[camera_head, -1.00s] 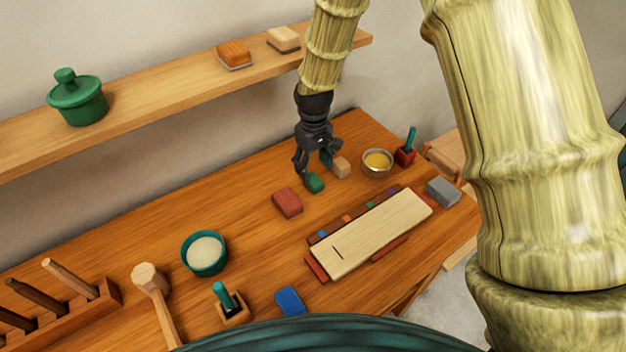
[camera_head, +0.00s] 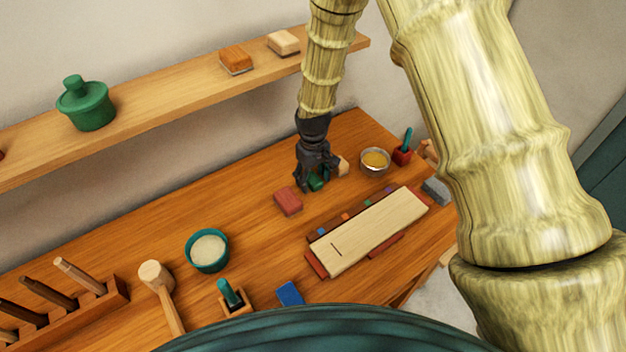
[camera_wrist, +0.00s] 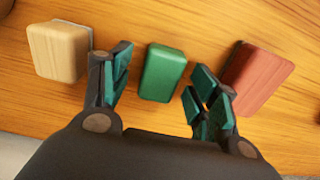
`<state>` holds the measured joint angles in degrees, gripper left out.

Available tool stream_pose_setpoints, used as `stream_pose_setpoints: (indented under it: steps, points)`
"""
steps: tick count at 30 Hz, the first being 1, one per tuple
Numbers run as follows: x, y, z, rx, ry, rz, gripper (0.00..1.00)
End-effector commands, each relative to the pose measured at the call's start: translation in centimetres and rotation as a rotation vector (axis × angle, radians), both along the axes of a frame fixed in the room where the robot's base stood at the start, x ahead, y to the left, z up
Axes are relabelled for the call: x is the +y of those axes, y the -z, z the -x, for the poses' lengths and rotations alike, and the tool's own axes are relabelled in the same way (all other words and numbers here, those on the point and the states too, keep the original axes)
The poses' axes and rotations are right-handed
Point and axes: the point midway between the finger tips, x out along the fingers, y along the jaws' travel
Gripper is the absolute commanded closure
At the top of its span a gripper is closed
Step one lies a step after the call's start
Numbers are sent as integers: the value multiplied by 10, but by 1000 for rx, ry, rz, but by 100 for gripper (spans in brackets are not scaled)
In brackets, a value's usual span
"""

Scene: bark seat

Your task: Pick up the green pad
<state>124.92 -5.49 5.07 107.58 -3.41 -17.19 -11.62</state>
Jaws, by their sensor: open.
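The green pad (camera_wrist: 162,73) is a small rounded block on the wooden table. In the wrist view it lies between the two spread fingers of my gripper (camera_wrist: 161,90), with a gap on each side. In the head view the green pad (camera_head: 316,183) shows partly behind the fingers of my gripper (camera_head: 318,184), which is low over the table. My gripper is open and empty.
A tan block (camera_wrist: 59,51) lies just outside the left finger in the wrist view, and a red block (camera_wrist: 257,79) close to the right finger. A bowl of yellow contents (camera_head: 375,161) and a pale board (camera_head: 370,232) stand nearby. A wooden shelf (camera_head: 170,98) runs behind.

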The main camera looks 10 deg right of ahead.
Motion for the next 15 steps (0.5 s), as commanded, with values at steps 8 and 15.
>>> stream_pose_setpoints:
  steps: [8, 15]
  points:
    - [0, 0, 0, 0, 0, 0, 59]
    - [0, 0, 0, 0, 0, 0, 90]
